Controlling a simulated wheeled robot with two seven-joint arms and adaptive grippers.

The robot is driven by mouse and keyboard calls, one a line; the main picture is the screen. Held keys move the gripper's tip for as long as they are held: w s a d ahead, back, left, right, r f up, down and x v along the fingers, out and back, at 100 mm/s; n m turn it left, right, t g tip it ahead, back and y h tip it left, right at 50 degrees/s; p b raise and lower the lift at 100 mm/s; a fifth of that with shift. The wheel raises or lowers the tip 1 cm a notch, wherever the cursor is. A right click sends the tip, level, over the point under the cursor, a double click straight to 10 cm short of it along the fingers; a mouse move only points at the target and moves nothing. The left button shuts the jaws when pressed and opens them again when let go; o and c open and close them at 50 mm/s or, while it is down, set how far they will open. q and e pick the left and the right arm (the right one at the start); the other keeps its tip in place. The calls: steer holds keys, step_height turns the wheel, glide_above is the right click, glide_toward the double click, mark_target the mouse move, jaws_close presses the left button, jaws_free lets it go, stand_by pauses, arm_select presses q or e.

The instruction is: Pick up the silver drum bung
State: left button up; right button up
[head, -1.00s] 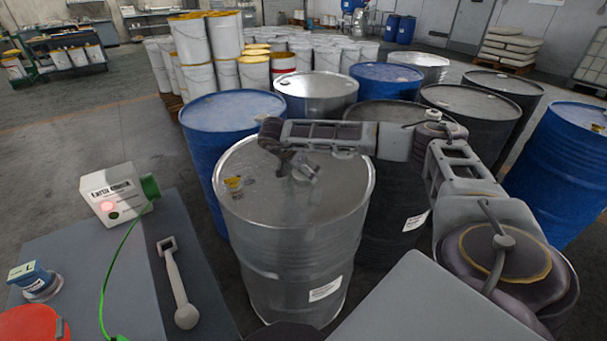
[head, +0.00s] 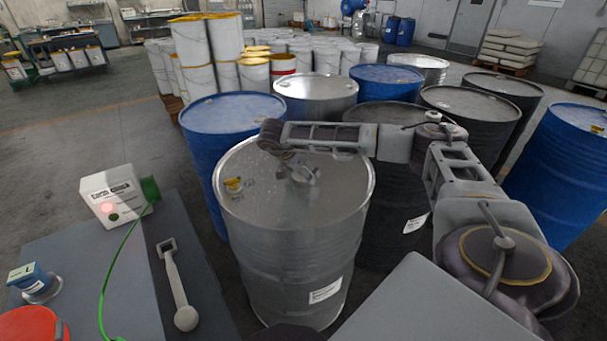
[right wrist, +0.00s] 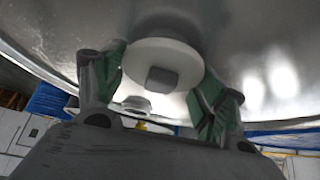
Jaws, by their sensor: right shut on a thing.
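The silver drum (head: 290,240) stands upright in front of me, with a label low on its side. My right gripper (head: 300,172) reaches down to the middle of its lid from the right. The silver drum bung (right wrist: 162,65), a pale round disc with a squarish boss, sits between the green-padded fingers of my right gripper (right wrist: 162,88) in the right wrist view. The fingers are shut on it. In the head view the gripper mostly hides the bung, and I cannot tell whether it is clear of the lid. My left gripper is not in view.
A yellow cap (head: 233,184) is on the drum lid, left of my gripper. Blue drums (head: 232,112) and dark drums (head: 470,102) stand close behind and right. A grey bench (head: 110,265) at left holds a boxed device (head: 115,195) and a metal tool (head: 177,290).

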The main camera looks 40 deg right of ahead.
steer(key=shift+r, duration=0.1)
step_height(320, 180, up, 9)
steer(key=shift+f, duration=0.2)
steer(key=shift+r, duration=0.55)
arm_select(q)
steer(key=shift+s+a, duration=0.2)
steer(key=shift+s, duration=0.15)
arm_select(e)
steer(key=shift+r, duration=0.1)
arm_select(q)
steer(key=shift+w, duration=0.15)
arm_select(e)
steer(key=shift+a, duration=0.1)
